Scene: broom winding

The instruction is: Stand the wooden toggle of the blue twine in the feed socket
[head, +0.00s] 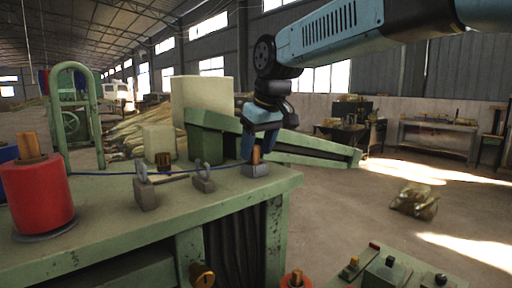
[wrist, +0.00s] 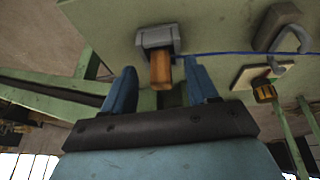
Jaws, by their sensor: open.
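The wooden toggle (wrist: 161,72) stands upright in the grey feed socket (wrist: 158,38), its lower end inside it. In the head view the toggle (head: 256,156) shows just above the socket (head: 256,170), at the right end of the green bench. My gripper (wrist: 160,66) is open, with one blue finger on each side of the toggle and a gap visible beside it. In the head view my gripper (head: 251,146) points down over the socket. The blue twine (head: 110,173) runs along the bench from the left towards the socket; it also shows in the wrist view (wrist: 225,53).
A red spool (head: 38,192) stands on the left of the green bench (head: 105,217). Two grey guide blocks, one with a metal loop (head: 145,190) and another (head: 203,181), stand along the twine. A green arch (head: 58,110) rises behind. Open floor lies right of the bench.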

